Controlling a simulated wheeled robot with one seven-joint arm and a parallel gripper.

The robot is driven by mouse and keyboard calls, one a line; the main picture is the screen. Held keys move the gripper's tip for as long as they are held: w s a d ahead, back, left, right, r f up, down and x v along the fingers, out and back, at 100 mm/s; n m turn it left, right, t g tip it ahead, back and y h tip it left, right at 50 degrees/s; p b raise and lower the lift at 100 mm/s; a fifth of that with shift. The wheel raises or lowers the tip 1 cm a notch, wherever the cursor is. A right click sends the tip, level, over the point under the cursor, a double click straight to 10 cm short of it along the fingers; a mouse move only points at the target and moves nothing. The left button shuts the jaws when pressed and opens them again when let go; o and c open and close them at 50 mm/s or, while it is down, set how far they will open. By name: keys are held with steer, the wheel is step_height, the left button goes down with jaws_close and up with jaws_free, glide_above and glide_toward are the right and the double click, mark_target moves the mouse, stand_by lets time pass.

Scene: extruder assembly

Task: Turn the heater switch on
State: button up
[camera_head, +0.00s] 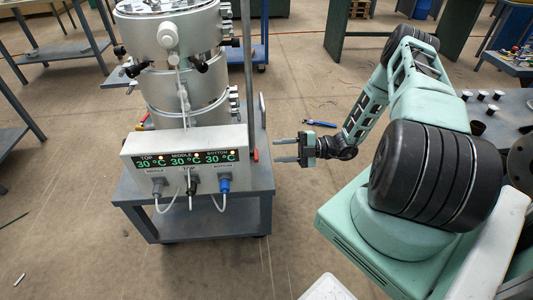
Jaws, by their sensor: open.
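A grey heater control box (198,166) sits on a dark metal stand. Its front shows three green readouts, labelled top, middle and bottom, each at 30 °C, with a small lit light above each. Three cable plugs hang below them, the right one blue. A small red part shows at the box's right side; I cannot tell if it is the heater switch, and no switch is clearly visible. My gripper (278,150) is open and empty, right of the box, its two fingers pointing left toward that side and apart from it.
The silver extruder cylinder (176,65), with black knobs, stands behind the box on the stand (196,216). A blue-handled tool (320,124) lies on the floor behind my gripper. A table (517,108) with small cups is at the right. Floor between is clear.

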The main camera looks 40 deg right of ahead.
steer(key=b+v, duration=0.1)
steer(key=v, duration=0.9)
steer(key=shift+s+d, duration=0.2)
steer(key=shift+s, duration=0.05)
